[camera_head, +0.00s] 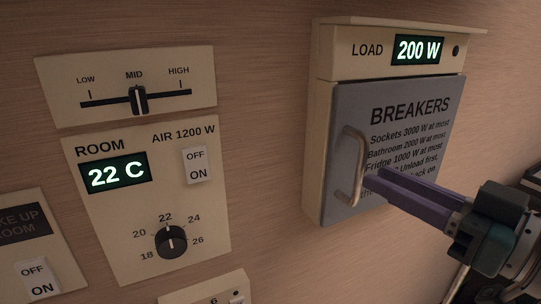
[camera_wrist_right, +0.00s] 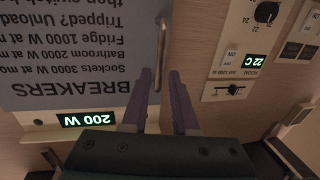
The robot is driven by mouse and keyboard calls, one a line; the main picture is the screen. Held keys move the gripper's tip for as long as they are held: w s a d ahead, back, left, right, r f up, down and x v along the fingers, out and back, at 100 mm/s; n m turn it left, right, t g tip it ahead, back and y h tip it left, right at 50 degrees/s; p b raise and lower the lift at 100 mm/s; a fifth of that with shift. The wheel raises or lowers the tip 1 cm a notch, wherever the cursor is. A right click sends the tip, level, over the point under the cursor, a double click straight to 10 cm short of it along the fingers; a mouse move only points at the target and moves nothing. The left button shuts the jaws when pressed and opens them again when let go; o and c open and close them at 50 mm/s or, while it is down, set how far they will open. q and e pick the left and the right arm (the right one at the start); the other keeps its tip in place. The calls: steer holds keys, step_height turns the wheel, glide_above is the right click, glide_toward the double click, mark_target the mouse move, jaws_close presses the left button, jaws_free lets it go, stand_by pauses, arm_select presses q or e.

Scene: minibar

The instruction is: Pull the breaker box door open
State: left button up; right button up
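The breaker box door (camera_head: 390,115) is a grey panel with printed text, and it looks shut on its cream box (camera_head: 318,130). A metal bar handle (camera_head: 357,160) stands upright along the door's left edge. My right gripper (camera_head: 372,182) reaches in from the right, with its purple fingertips at the lower part of the handle. In the right wrist view the door (camera_wrist_right: 70,60) appears upside down, and the handle (camera_wrist_right: 162,50) lies between the two fingertips (camera_wrist_right: 161,75). A gap shows between the fingers, so the gripper is open. Contact with the handle cannot be told. My left gripper is not in view.
The load display (camera_head: 419,50) above the door reads 200 W. To the left are a slider panel (camera_head: 70,75) and a room panel (camera_head: 110,250) with a 22 C display, switch and knob. Bare wall (camera_head: 265,150) lies between them and the box.

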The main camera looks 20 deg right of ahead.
mark_target(356, 197)
steer(key=shift+x, duration=2.35)
jaws_close()
